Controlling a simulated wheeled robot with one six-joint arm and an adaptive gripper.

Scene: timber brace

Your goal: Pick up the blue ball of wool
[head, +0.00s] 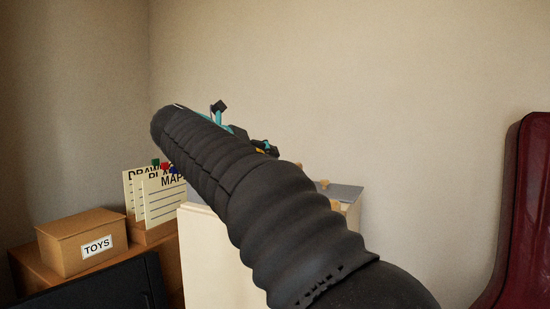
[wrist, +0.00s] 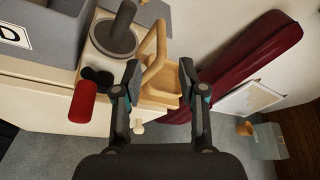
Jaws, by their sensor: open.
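I cannot make out a blue ball of wool in either view. My gripper (wrist: 160,82) is open in the wrist view, with its two dark fingers apart and nothing held between them. A light wooden piece with a slanted bar (wrist: 153,52) shows beyond and between the fingers; I cannot tell whether they touch it. In the head view my dark ribbed arm crosses the middle and hides most of the gripper and part of the furniture behind it.
In the wrist view, a grey labelled box (wrist: 40,35), a red cylinder (wrist: 83,102) and a dark red case (wrist: 245,65) surround the gripper. A clear box (wrist: 270,142) stands lower right. The head view shows a TOYS box (head: 82,241) and upright labelled cards (head: 162,198) at left.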

